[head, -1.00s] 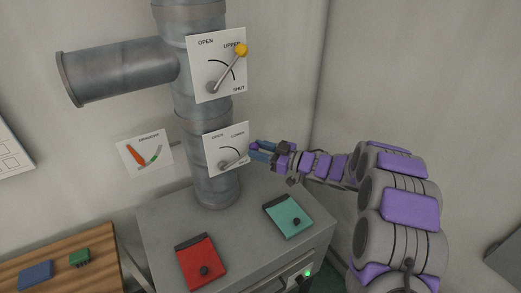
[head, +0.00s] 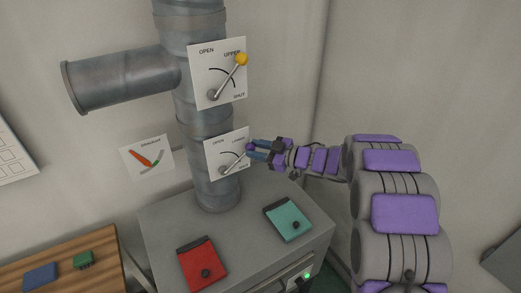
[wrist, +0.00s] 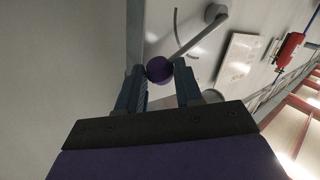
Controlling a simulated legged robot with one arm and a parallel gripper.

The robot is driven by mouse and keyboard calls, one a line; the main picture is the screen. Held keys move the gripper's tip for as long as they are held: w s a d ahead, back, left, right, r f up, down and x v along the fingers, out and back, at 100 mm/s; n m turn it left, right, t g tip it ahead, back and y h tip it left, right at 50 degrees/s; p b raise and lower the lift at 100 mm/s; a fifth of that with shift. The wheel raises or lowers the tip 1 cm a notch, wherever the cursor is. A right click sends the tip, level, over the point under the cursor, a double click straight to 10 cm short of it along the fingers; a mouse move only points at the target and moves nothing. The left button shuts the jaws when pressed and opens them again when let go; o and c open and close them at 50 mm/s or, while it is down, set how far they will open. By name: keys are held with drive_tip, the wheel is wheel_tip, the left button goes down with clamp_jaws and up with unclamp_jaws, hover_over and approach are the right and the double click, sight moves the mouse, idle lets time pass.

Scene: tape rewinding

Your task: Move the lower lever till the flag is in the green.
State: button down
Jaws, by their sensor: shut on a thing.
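The lower lever (head: 235,163) is a grey rod on a white plate (head: 214,152) on the pipe, tilted up to the right. Its purple ball knob (wrist: 159,69) sits between the fingertips of my gripper (head: 251,151). In the wrist view my gripper (wrist: 160,76) is shut on the knob, and the rod runs from it up to the grey pivot. The gauge (head: 129,167) is a white card left of the pipe. Its orange-red flag (head: 144,158) slants down to the right, and a small green patch (head: 158,163) lies at its right. I cannot tell whether they overlap.
The upper lever (head: 230,76) with a yellow knob (head: 241,59) is above, on its own plate. Below, a grey cabinet (head: 235,235) carries a red box (head: 202,262) and a teal box (head: 288,220). A wooden table (head: 105,245) is at lower left.

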drive_tip(key=shift+r, duration=0.25)
drive_tip(key=c, duration=0.9)
unclamp_jaws()
drive_tip(key=shift+w+f, duration=0.1)
drive_tip(key=shift+w, duration=0.05)
drive_tip(key=shift+c, duration=0.2)
drive_tip(key=shift+o, duration=0.8)
drive_tip(key=shift+a, duration=0.15)
drive_tip(key=shift+a+f, duration=0.1)
drive_tip(key=shift+a, duration=0.05)
drive_tip(key=shift+p+v, duration=0.95)
drive_tip(key=shift+v, duration=7.75)
drive_tip(key=shift+c, duration=0.2)
